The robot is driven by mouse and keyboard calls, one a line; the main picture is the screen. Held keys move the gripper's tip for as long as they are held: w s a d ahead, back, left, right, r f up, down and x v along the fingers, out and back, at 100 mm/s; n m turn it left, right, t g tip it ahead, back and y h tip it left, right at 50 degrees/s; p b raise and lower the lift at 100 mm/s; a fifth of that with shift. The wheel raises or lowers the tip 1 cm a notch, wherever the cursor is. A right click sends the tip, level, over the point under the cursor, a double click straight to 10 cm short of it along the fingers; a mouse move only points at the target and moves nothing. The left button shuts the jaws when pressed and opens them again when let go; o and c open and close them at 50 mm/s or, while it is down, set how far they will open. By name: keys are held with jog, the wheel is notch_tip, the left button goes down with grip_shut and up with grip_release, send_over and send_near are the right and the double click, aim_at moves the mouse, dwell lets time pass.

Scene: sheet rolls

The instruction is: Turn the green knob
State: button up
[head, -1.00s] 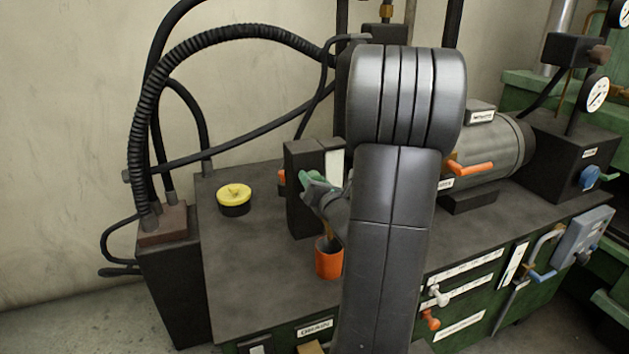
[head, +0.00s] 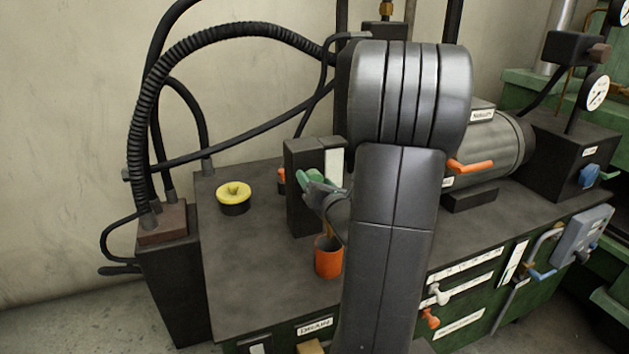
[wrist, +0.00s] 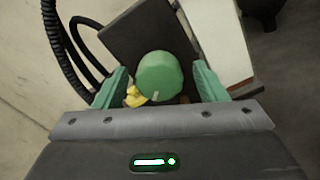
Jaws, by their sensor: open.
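The green knob (wrist: 158,76) is a round cap with a pale mark on its near edge, in the middle of the wrist view. My gripper (wrist: 161,68) is open, with one green-padded finger on each side of the knob. A gap shows between the knob and each finger in the wrist view; I see no contact. In the head view my gripper (head: 312,184) is beside the dark upright block (head: 303,215), partly behind my arm. I cannot make out the knob separately from the green finger pads there.
A yellow knob (head: 234,194) stands on the dark bench top (head: 250,260) to the left. An orange cup-like part (head: 328,258) is just below my gripper. Black hoses (head: 142,130) arch at the left. A motor (head: 490,150) with an orange lever sits right of my arm.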

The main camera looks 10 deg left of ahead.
jog(key=v, duration=1.2)
jog(key=shift+s+d, duration=0.15)
jog(key=shift+s, duration=0.05)
jog(key=x, duration=1.4)
jog(key=shift+s, duration=0.1)
